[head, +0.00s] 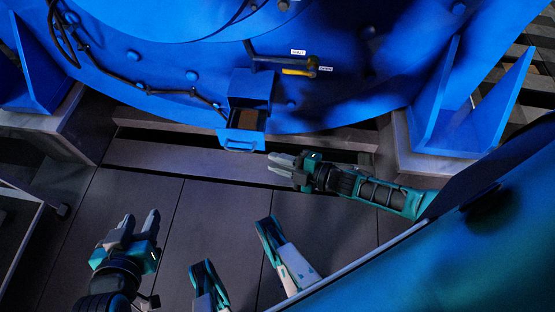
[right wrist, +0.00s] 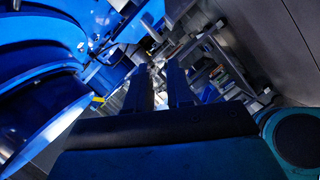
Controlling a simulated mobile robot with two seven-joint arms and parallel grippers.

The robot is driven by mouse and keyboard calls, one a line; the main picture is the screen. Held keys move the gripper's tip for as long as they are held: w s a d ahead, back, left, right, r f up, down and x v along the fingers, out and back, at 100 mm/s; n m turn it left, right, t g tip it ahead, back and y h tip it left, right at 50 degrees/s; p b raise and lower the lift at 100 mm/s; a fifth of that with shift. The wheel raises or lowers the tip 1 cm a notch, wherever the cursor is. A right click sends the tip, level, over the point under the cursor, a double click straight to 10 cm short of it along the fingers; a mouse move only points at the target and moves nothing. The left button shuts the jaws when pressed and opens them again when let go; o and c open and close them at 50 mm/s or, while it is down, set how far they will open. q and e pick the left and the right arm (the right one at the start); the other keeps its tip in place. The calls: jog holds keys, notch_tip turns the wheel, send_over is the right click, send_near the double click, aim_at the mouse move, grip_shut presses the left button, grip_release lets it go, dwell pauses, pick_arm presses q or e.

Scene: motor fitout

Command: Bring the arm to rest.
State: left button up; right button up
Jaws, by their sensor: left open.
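My left gripper (head: 140,217) is at the lower left of the head view, above the dark floor panels. Its two fingers stand apart with nothing between them. My right gripper (head: 272,164) comes in from the right and points left. It is just right of and below an open blue drawer (head: 241,138), apart from its handle as far as I can tell. In the right wrist view its two dark fingers (right wrist: 160,85) show a gap between them, with no held object visible.
The large blue motor housing (head: 330,90) fills the top. A dark lever (head: 283,60) and a yellow lever (head: 298,72) with labels sit above the drawer. A blue bracket (head: 470,125) stands at right, and a black cable (head: 145,88) runs at left. The floor (head: 215,215) between the grippers is clear.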

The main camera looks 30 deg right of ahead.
pick_arm(q)
jog(key=shift+s, duration=0.1)
dwell(0.5)
pick_arm(e)
jog(key=s+a+r+m+h, duration=0.1)
jog(key=a+r+m+h, duration=0.35)
jog(key=m, duration=0.35)
pick_arm(q)
jog(key=s+a+r+y+p, duration=0.1)
jog(key=a+r+p, duration=0.2)
jog(key=r+p, duration=0.9)
jog(key=p, duration=0.5)
jog(key=shift+s+a+r+p, duration=0.2)
jog(key=shift+s+a+p, duration=0.1)
jog(key=shift+a+p, duration=0.1)
pick_arm(e)
jog(key=s+d+r+m+h, duration=0.1)
jog(key=s+r+m, duration=0.1)
jog(key=r, duration=0.5)
jog(key=s+d+r+m+g+h, duration=0.1)
jog(key=s+r+m, duration=0.2)
jog(key=r, duration=0.4)
jog(key=s+d+r+m+h, duration=0.1)
jog(key=s+d+r+m, duration=0.1)
jog(key=r, duration=0.5)
jog(key=shift+s+m, duration=0.15)
jog(key=shift+m, duration=0.75)
pick_arm(q)
jog(key=shift+d, duration=0.1)
